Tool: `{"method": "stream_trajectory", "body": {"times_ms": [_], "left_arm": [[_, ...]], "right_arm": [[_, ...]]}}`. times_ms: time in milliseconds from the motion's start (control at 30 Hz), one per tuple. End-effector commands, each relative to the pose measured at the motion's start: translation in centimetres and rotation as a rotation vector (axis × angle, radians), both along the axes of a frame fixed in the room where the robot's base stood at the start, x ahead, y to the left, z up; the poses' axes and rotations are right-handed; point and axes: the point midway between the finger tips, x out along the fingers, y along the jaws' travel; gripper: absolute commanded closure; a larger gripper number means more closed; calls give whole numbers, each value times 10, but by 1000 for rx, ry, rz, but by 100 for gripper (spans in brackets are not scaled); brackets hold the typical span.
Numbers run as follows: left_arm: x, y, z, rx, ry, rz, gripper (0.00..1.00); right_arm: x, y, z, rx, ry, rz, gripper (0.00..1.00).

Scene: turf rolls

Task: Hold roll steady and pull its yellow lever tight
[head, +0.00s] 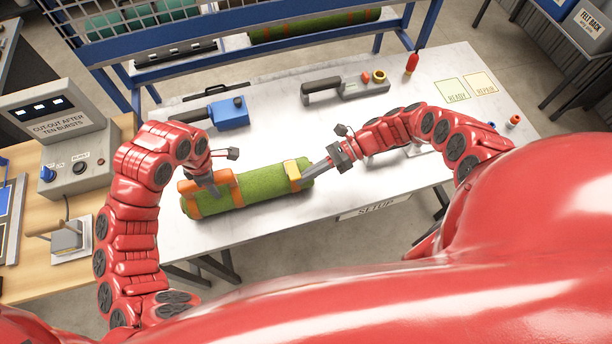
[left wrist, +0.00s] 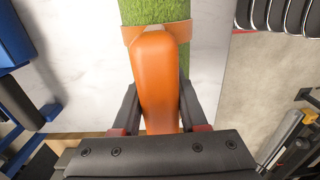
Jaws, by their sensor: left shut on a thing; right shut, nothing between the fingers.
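The green turf roll (head: 258,188) lies on its side on the white table, with an orange strap and handle (head: 228,183) at its left part. My left gripper (head: 213,189) is shut on the orange handle from above; in the left wrist view the handle (left wrist: 157,70) runs between its two fingers. Part of the lever is hidden.
A blue tool (head: 229,113) and a grey device with a red and a yellow knob (head: 345,87) lie behind the roll. A red bottle (head: 412,63) and READY and REPAIR cards (head: 450,90) are at the back right. A grey control box (head: 77,160) stands left.

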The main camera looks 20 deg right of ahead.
Motion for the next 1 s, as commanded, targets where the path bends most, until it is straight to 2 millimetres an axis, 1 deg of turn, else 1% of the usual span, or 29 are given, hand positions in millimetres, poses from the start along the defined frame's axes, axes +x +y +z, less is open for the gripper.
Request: {"method": "stream_trajectory", "body": {"times_ms": [33,167,533,667,800,900,1000], "left_arm": [[-2,1,-3,2,7,2,100],[-2,1,-3,1,7,2,100],[-2,1,-3,1,7,2,100],[-2,1,-3,1,7,2,100],[-2,1,-3,1,7,2,100],[-2,1,-3,1,7,2,100],[-2,1,-3,1,7,2,100]], "right_arm": [[1,0,2,-1,22,2,100],[3,1,7,2,57,0,100],[2,1,6,3,59,-1,100],[-6,1,-5,4,61,-2,100],[-23,0,-28,5,60,-2,100],[-15,-29,-17,0,56,-1,100],[-9,-52,-10,-1,53,-2,100]]}}
